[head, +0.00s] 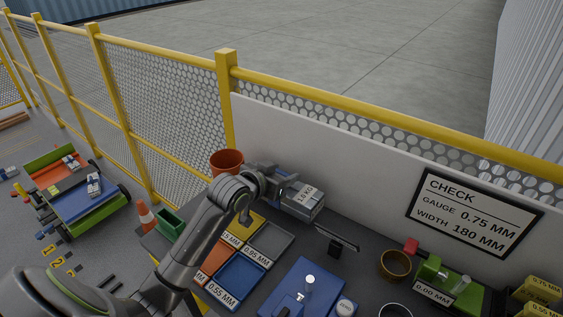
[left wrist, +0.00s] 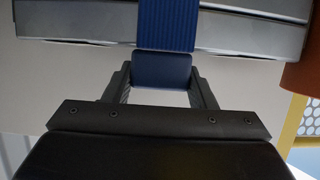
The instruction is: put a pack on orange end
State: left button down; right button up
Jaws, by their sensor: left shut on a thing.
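A grey pack (head: 302,203) with a weight label and a blue strap is held above the far side of the bench, near the white board. My left gripper (head: 276,188) is shut on it. In the left wrist view the pack (left wrist: 80,30) lies across the top, and the blue strap part (left wrist: 162,70) is between the fingers. A low cart (head: 105,208) on the floor at far left has green edges, a blue part and an orange-red part (head: 48,174). Two small light packs (head: 94,186) (head: 71,162) lie on it. My right gripper is out of view.
An orange pot (head: 226,161) stands behind my left wrist. Labelled trays (head: 237,278), a blue block device (head: 300,284), a brown bowl (head: 395,264) and a green gauge (head: 450,288) crowd the bench. A yellow mesh fence (head: 175,109) runs behind. A traffic cone (head: 146,217) stands left of the bench.

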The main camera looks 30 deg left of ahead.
pick_arm(q)
jog(key=shift+f, duration=1.8)
jog(key=shift+f, duration=0.15)
jog(key=c, duration=0.6)
grip_release()
